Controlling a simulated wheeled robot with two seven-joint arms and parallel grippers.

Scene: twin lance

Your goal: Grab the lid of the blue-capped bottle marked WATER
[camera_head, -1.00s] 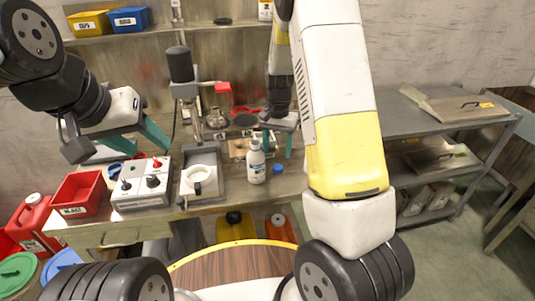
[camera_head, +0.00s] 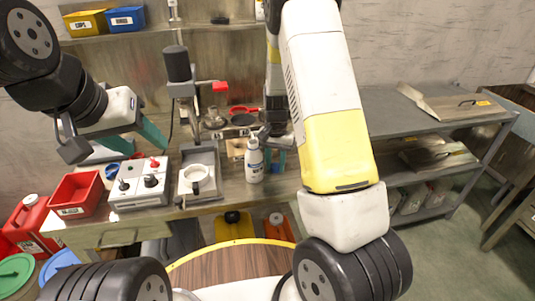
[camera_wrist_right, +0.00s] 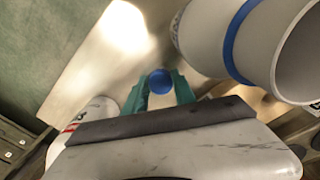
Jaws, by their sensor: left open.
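A small blue lid (camera_wrist_right: 160,82) shows in the right wrist view between the teal fingertips of my right gripper (camera_wrist_right: 161,90). The fingers flank it closely; whether they press on it I cannot tell. In the head view my right gripper (camera_head: 276,160) is low over the workbench, just right of a white bottle (camera_head: 254,163), and mostly covers the lid. The bottle stands upright with a pale nozzle top; its label is too small to read. My left gripper (camera_head: 112,148) is open and empty over the left part of the bench, far from the lid.
Left of the bottle are a grey tray with a white mug (camera_head: 196,178), a control box (camera_head: 140,186) with knobs and a red bin (camera_head: 78,193). A red-handled stand (camera_head: 180,85) rises behind. A grey shelf unit (camera_head: 430,130) stands at right.

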